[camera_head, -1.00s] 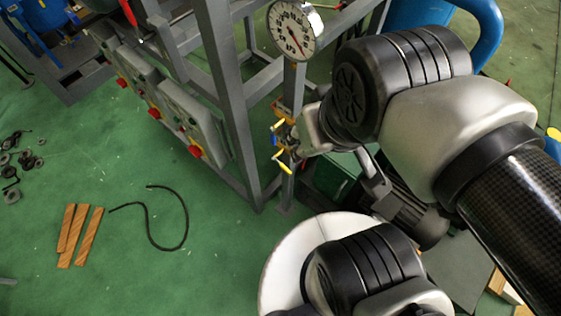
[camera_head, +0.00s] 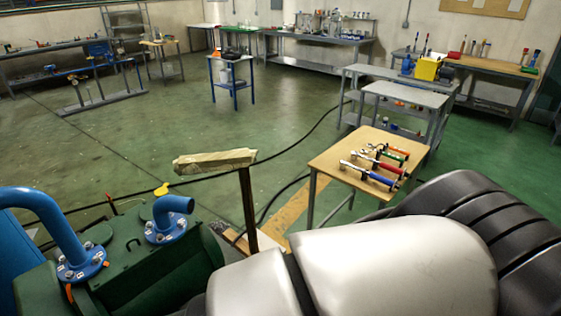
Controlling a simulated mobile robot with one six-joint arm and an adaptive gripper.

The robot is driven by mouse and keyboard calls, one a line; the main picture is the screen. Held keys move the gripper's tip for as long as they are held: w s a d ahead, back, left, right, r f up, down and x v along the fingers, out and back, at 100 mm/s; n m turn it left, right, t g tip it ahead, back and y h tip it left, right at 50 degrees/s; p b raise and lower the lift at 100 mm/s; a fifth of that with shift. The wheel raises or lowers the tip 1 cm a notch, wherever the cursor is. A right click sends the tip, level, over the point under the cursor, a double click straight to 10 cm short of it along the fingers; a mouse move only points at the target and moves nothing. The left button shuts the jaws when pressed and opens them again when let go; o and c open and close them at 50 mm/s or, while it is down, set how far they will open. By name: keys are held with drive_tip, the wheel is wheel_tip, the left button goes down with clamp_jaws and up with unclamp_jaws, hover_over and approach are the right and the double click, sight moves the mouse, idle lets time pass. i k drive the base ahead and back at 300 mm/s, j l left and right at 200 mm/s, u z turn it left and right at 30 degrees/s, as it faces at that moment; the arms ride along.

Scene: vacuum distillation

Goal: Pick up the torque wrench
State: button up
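Several wrench-like tools with coloured handles lie side by side on a small wooden-topped table (camera_head: 335,152) right of centre. The nearest is a long metal tool with a blue handle (camera_head: 380,180). Behind it lie ones with a red handle (camera_head: 388,167) and a green handle (camera_head: 394,156). I cannot tell for certain which one is the torque wrench. My gripper is out of the picture. Only large grey and black links of my arm show across the bottom right, close to the camera and in front of the table's near right side.
Blue flanged pipes (camera_head: 174,218) and green machinery stand at the lower left. An upright post with a wrapped top (camera_head: 215,161) stands left of the table. Grey tables (camera_head: 405,95) stand behind it. A blue-legged cart (camera_head: 231,80) is farther back. Open green floor lies between.

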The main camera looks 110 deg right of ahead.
sight(354, 155)
drive_tip(key=z, duration=4.45)
drive_tip(key=i+z, duration=0.2)
drive_tip(key=i, duration=0.3)
drive_tip(key=i+j+z, duration=0.15)
drive_tip(key=i, duration=0.35)
drive_tip(key=i+j+z, duration=0.2)
drive_tip(key=i, duration=0.35)
drive_tip(key=i+j+z, duration=0.2)
drive_tip(key=i, duration=0.3)
drive_tip(key=i+j+z, duration=0.15)
drive_tip(key=i, duration=0.3)
drive_tip(key=j, duration=0.1)
